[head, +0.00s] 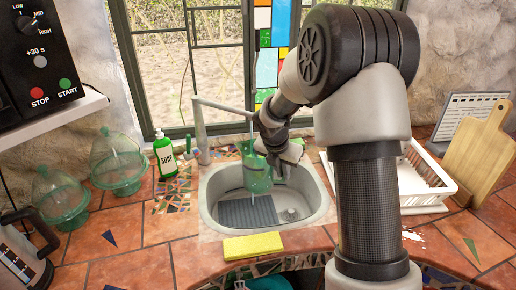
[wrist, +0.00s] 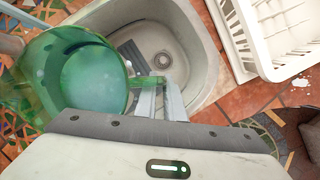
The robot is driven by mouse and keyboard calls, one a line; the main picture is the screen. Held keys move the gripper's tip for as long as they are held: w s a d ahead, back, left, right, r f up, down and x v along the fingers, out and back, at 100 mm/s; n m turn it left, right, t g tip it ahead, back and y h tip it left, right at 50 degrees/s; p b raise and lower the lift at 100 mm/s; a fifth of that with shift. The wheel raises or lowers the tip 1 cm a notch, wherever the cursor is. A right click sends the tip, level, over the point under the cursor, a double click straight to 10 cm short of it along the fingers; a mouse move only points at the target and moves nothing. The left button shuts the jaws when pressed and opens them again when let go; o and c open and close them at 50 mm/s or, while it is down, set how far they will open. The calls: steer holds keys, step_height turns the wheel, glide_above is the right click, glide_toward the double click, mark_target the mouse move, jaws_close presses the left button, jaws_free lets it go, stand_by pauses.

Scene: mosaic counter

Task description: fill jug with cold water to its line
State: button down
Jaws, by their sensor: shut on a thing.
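A green see-through jug (head: 257,172) hangs upright over the sink (head: 214,207), below the end of the tap (head: 201,131). My gripper (head: 283,160) is shut on the jug's handle from the right. In the wrist view the jug (wrist: 48,72) is at left and its handle (wrist: 150,80) runs between my fingers (wrist: 160,102). A thin pale stream (head: 251,128) comes down from the spout at the jug; a pale streak also shows below the jug. A paler round area shows inside the jug; I cannot tell the water level or see the line.
A yellow sponge (head: 252,245) lies at the sink's front edge. A green soap bottle (head: 165,156) and glass domes (head: 118,163) stand left. A white dish rack (head: 418,206) and cutting board (head: 480,155) are right. A kettle (head: 22,255) is front left.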

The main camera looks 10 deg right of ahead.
steer(key=w+p, duration=0.2)
steer(key=w, duration=0.2)
steer(key=s, duration=0.3)
steer(key=shift+s+r, duration=0.15)
steer(key=shift+s, duration=0.25)
stand_by(0.4)
steer(key=shift+w, duration=0.2)
steer(key=w+p, duration=0.3)
steer(key=w, duration=0.2)
steer(key=shift+s+b, duration=0.65)
steer(key=shift+s, duration=2.05)
